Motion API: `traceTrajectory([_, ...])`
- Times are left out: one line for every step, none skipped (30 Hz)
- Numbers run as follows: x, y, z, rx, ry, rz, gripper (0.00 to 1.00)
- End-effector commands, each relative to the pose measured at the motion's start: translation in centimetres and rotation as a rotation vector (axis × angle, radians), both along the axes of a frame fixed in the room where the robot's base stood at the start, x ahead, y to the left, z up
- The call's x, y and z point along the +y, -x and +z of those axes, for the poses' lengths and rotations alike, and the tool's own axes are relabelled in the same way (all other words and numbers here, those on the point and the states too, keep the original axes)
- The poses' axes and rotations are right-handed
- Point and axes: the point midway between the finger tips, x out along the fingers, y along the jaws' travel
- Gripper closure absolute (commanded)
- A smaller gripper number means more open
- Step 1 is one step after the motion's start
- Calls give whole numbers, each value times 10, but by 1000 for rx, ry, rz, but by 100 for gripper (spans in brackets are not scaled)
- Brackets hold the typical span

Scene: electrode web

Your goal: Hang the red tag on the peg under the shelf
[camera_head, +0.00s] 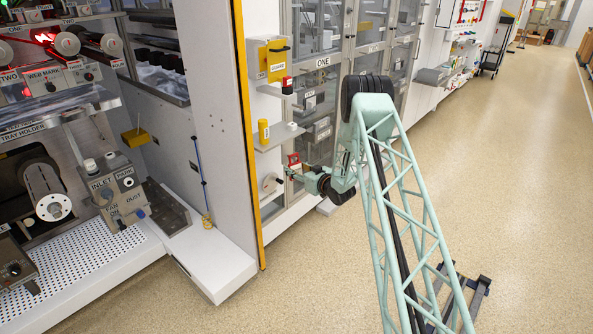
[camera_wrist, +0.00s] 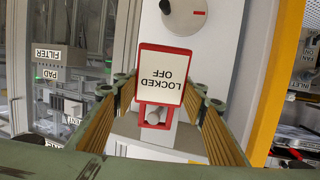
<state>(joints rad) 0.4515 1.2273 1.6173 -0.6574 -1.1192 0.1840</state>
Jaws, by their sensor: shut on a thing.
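The red tag (camera_wrist: 141,88) with a white "LOCKED OFF" face is upside down in the wrist view, between the two fingers of my gripper (camera_wrist: 165,95). My gripper is shut on its sides. A grey peg (camera_wrist: 157,116) shows inside the tag's open slot; I cannot tell whether it passes through the slot or is behind it. The shelf (camera_wrist: 150,153) is just beyond the slot end. In the head view the tag (camera_head: 294,158) is small, just below the shelf (camera_head: 280,137), with my gripper (camera_head: 296,171) partly hiding it.
A round dial (camera_head: 270,183) is on the white panel below the tag. A yellow cylinder (camera_head: 263,132) stands on the shelf. A yellow guard box (camera_head: 270,60) is above it. Glass cabinets (camera_head: 318,100) stand close on the right; the floor (camera_head: 480,150) is open.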

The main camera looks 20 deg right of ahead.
Motion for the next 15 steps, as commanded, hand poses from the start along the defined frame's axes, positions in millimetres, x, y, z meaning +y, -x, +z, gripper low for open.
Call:
traceTrajectory([1, -2, -2, -1, 1, 0, 73])
traceTrajectory([1, -3, -2, -2, 1, 0, 73])
traceTrajectory([1, -4, -2, -2, 0, 0, 73])
traceTrajectory([2, -5, -3, -2, 0, 0, 73])
traceTrajectory([2, -5, -3, -2, 0, 0, 73])
traceTrajectory([2, -5, -3, -2, 0, 0, 73])
traceTrajectory([2, -6, -3, -2, 0, 0, 73])
traceTrajectory([2, -6, -3, -2, 0, 0, 73])
traceTrajectory([2, -6, -4, -2, 0, 0, 73])
traceTrajectory([2, -6, -4, -2, 0, 0, 73])
traceTrajectory([2, -6, -4, -2, 0, 0, 73])
traceTrajectory([2, -7, -4, -2, 0, 0, 73])
traceTrajectory([3, -7, -4, -2, 0, 0, 73])
traceTrajectory([3, -7, -4, -2, 0, 0, 73])
traceTrajectory([3, -7, -4, -2, 0, 0, 73])
